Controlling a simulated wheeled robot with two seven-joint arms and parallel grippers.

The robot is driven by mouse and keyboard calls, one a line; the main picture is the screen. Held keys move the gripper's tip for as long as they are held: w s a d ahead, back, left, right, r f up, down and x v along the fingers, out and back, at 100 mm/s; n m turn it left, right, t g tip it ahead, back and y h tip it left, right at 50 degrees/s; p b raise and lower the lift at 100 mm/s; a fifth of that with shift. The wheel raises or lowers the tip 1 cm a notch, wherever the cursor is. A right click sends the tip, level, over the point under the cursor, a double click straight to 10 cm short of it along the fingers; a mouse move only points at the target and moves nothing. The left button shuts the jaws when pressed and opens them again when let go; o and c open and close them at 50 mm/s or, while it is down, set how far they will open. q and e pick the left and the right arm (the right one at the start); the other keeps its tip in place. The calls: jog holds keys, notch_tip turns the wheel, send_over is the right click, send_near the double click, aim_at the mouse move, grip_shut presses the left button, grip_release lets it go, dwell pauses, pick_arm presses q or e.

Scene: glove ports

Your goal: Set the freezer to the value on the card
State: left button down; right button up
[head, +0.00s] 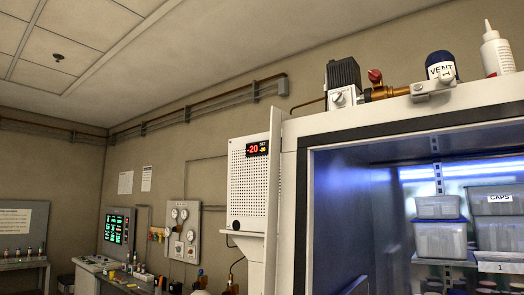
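A white perforated unit (250,190) stands left of the big white cabinet. Its small black display (257,149) shows -20 in large red digits. Beside that is a small SET label with yellow digits too small to read surely. I cannot pick out buttons below the display. No card with a readable value shows. Two white sheets, the left one (125,182) and the right one (146,178), hang on the far wall, their text unreadable. Neither of my grippers is in view.
The white cabinet (290,200) is open-fronted, with lidded bins (440,238) on shelves. A VENT-labelled blue-capped fitting (440,68) and a white bottle (496,52) are on top. A gauge panel (180,230) and a green-lit screen (117,230) stand farther left.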

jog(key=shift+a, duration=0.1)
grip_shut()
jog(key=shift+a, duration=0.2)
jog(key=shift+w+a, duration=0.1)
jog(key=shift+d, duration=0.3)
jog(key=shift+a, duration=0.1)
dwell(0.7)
